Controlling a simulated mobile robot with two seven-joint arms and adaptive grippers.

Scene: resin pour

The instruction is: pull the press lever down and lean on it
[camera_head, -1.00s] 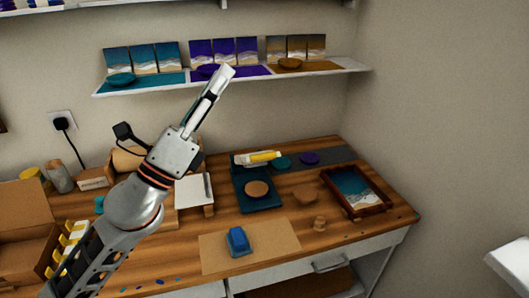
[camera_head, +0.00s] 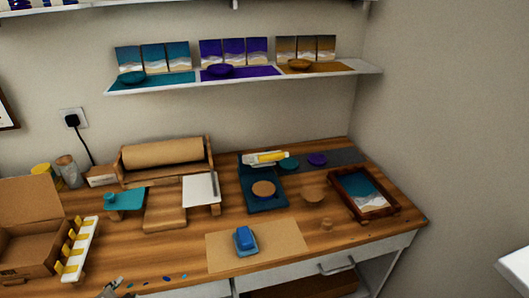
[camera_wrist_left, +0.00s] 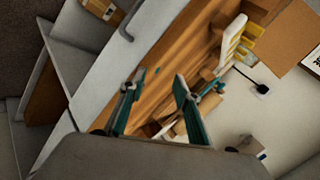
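I cannot make out a press lever with certainty in either view. My left gripper (camera_wrist_left: 156,95) is open in the left wrist view, its two teal-lined fingers apart with nothing between them. In the head view only a small grey part of my left gripper (camera_head: 112,288) shows at the bottom edge, by the bench's front left. My right gripper is in neither view.
The wooden bench (camera_head: 310,238) carries an open cardboard box (camera_head: 35,240), a white rack with yellow pieces (camera_head: 80,250), a brown roll (camera_head: 163,154), a blue block (camera_head: 245,238) and a framed picture (camera_head: 362,192). A shelf (camera_head: 345,70) hangs above.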

